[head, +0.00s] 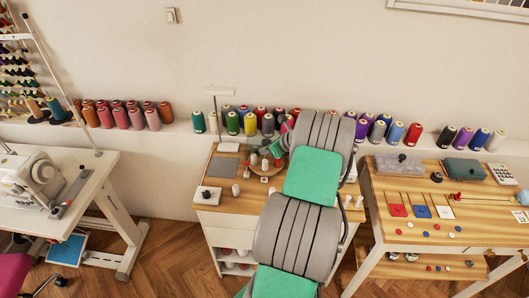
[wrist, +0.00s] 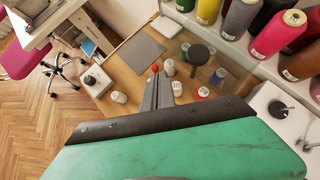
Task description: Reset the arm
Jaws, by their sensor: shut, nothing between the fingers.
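My arm, grey and green, rises over the middle wooden table (head: 225,208) in the head view and covers much of it. My gripper (wrist: 158,82) shows in the wrist view with its two dark fingers together and nothing between them. It points over the table, above or near several small spools (wrist: 119,97) and a dark round-topped object (wrist: 200,54). A small red tip (wrist: 155,68) shows just by the fingertips. I cannot tell the gap to it. In the head view the fingers cannot be made out clearly.
A row of thread cones (head: 249,124) lines the wall ledge behind the table. A grey mat (head: 222,168) and a white block with a black knob (head: 207,195) lie at the table's left. A sewing machine (head: 40,180) stands left, and another wooden table (head: 390,235) right.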

